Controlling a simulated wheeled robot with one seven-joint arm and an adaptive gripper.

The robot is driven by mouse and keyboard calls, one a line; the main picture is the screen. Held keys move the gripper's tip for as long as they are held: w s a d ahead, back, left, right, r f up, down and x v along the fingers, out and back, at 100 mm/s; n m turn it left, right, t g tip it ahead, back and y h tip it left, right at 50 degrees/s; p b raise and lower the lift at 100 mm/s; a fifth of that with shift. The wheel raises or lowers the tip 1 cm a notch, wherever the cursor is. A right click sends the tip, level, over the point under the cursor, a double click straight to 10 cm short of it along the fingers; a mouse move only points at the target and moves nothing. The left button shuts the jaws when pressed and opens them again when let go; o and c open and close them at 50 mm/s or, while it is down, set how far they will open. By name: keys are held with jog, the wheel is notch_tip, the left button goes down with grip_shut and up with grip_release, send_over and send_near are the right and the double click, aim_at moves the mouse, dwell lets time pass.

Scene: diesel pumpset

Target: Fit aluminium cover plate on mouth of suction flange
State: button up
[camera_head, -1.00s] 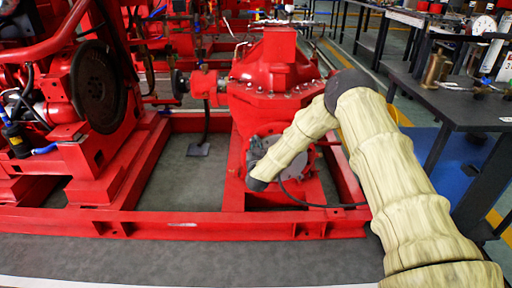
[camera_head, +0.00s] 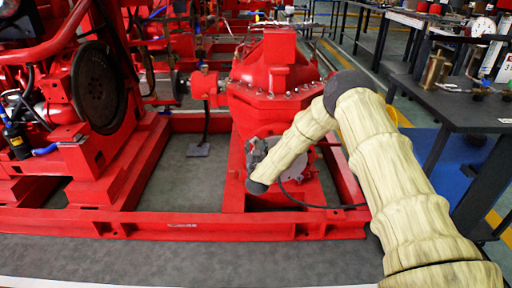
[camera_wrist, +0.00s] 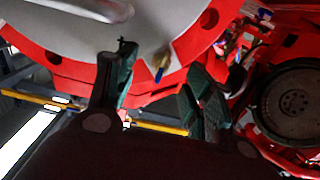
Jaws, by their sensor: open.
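The aluminium cover plate (camera_wrist: 160,25) is a grey disc with a bar handle (camera_wrist: 95,8), at the top of the wrist view. It lies against the red suction flange (camera_wrist: 205,48), whose rim and bolt holes show around its edge. Whether it is fully seated cannot be told. In the head view the plate (camera_head: 299,168) is mostly hidden behind my arm. My gripper (camera_wrist: 158,82) is open, its fingers apart below the plate's edge and clear of the handle. In the head view my gripper (camera_head: 257,153) is in front of the pump's lower side.
A small brass-coloured pin (camera_wrist: 160,68) shows at the plate's edge between my fingers. A red base frame (camera_head: 200,226) runs around the pump (camera_head: 275,75). A black cable (camera_head: 320,205) hangs below the flange. A dark workbench (camera_head: 460,105) stands at right.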

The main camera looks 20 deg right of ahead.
jog(key=p+v, duration=0.3)
jog(key=v, duration=0.3)
jog(key=shift+s, duration=0.4)
dwell(0.9)
jog(key=shift+s+a, duration=0.1)
jog(key=shift+a, duration=0.05)
jog(key=p+v, duration=0.2)
jog(key=v, duration=0.3)
jog(key=shift+s+a+p, duration=0.15)
jog(key=shift+s+p, duration=0.2)
jog(key=shift+s, duration=0.05)
dwell(0.5)
dwell(0.6)
